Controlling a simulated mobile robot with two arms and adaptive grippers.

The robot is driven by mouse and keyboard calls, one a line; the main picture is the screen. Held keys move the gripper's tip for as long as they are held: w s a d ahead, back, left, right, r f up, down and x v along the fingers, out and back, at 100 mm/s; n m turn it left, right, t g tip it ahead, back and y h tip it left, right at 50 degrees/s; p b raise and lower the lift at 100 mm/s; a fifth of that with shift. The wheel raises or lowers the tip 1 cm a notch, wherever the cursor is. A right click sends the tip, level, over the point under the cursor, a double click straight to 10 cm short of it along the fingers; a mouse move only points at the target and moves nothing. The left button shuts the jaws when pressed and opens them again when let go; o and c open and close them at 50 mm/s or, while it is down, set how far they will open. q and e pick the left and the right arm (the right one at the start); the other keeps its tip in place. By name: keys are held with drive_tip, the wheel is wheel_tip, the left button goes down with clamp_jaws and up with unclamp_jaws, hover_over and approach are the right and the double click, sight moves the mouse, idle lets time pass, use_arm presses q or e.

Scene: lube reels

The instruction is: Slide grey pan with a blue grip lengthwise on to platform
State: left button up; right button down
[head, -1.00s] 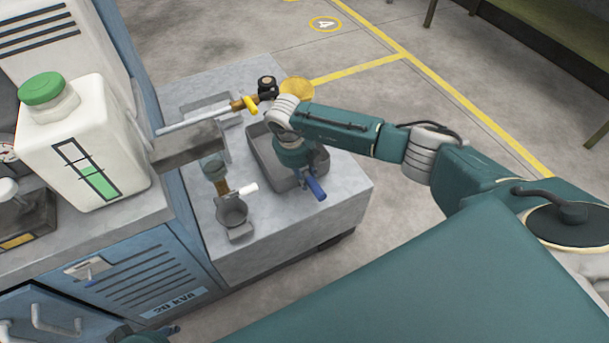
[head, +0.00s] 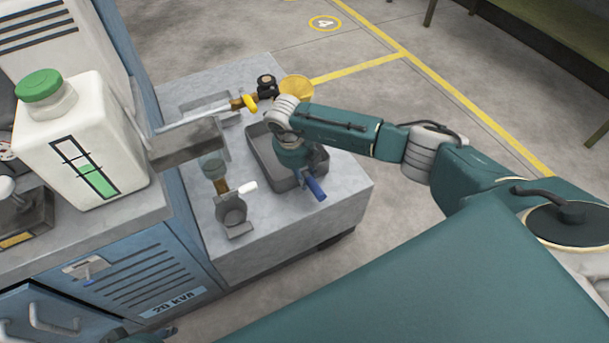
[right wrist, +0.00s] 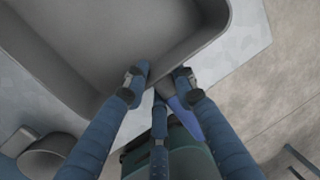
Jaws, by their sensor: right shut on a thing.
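The grey pan (head: 257,154) sits on the top of the grey platform block (head: 345,195), partly hidden under my right arm. Its blue grip (head: 315,189) sticks out at the near right side. My right gripper (right wrist: 161,73) is shut on the pan at its wall by the grip, with a finger on each side in the right wrist view. The pan's inside (right wrist: 95,45) looks empty where it shows. In the head view my right wrist covers the fingertips. A small part of my left gripper (head: 165,332) shows at the bottom edge; its jaws are unclear.
A white jug with a green cap (head: 75,145) stands on the blue cabinet (head: 150,265). The block's near right top is clear.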

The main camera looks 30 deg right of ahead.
use_arm(q)
drive_tip(key=shift+r, duration=0.1)
use_arm(e)
drive_tip(key=shift+f, duration=0.1)
use_arm(q)
drive_tip(key=shift+a+r, duration=0.15)
drive_tip(key=shift+r, duration=0.05)
use_arm(e)
drive_tip(key=shift+s, duration=0.1)
drive_tip(key=c, duration=1.3)
unclamp_jaws()
drive_tip(key=shift+c, duration=0.2)
use_arm(q)
drive_tip(key=shift+w, duration=0.1)
use_arm(e)
wheel_tip(320, 180, up, 12)
drive_tip(key=a, duration=0.2)
drive_tip(key=shift+a, duration=0.15)
use_arm(q)
drive_tip(key=shift+f, duration=0.1)
use_arm(e)
drive_tip(key=shift+s+f, duration=0.15)
drive_tip(key=shift+f, duration=0.05)
